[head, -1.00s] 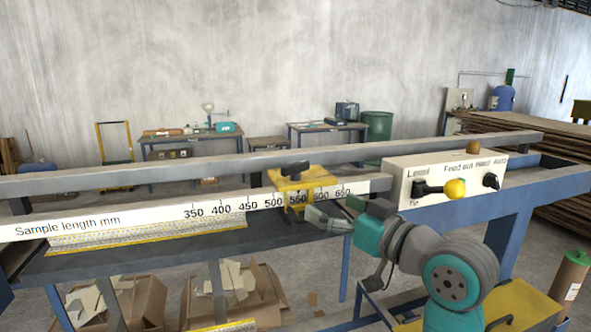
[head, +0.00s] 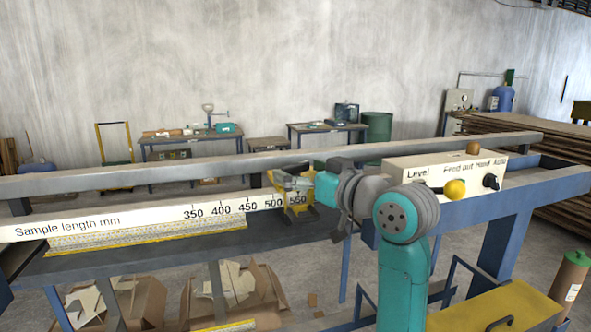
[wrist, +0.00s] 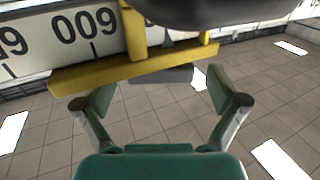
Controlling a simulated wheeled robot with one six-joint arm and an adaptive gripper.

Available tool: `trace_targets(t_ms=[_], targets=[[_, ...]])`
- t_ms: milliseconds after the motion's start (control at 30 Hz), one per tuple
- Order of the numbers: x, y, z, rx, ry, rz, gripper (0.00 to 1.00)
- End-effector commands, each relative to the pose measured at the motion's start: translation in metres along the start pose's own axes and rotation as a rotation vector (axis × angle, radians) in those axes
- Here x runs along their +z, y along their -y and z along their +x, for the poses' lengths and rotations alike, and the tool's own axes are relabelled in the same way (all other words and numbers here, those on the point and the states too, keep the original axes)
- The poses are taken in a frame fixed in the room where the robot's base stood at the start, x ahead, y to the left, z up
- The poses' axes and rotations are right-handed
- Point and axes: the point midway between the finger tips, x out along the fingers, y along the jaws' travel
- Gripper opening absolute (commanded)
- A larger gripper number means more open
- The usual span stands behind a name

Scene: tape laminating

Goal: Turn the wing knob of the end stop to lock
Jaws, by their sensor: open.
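The yellow end stop (head: 279,188) sits on the rail by the 550 mark in the head view, partly hidden by my gripper (head: 297,183). In the wrist view the end stop (wrist: 95,75) shows as a yellow bar and post close in front. A large dark part at the top edge of the wrist view, cut off by the frame, looks like the wing knob (wrist: 205,12). My gripper (wrist: 160,95) is open. Its two fingers stand apart with nothing between them, pointing at the end stop. I cannot tell whether they touch it.
The white scale (head: 120,219) runs along the rail; its figures also show upside down in the wrist view. A control box (head: 435,170) with a yellow ball-ended lever (head: 455,189) stands to the right. A long grey beam (head: 130,178) runs behind the rail.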

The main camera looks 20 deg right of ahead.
Motion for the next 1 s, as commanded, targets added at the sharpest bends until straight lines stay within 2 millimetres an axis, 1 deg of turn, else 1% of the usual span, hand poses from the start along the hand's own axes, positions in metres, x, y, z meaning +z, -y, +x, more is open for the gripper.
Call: trace_targets(t_ms=[100,200,467,500,567,600,667,700,733,1000], targets=[[0.000,0.000,0.010,0.000,-0.001,0.000,0.96],[0.000,0.000,0.014,0.000,0.000,-0.001,0.96],[0.000,0.000,0.015,0.000,-0.001,-0.001,0.96],[0.000,0.000,0.015,0.000,-0.001,-0.001,0.91],[0.000,0.000,0.015,0.000,-0.001,-0.001,0.76],[0.000,0.000,0.015,0.000,-0.001,0.000,0.66],[0.000,0.000,0.015,0.000,-0.001,0.000,0.51],[0.000,0.000,0.015,0.000,-0.001,0.000,0.41],[0.000,0.000,0.015,0.000,-0.001,0.000,0.35],[0.000,0.001,0.016,0.034,0.001,0.000,0.35]])
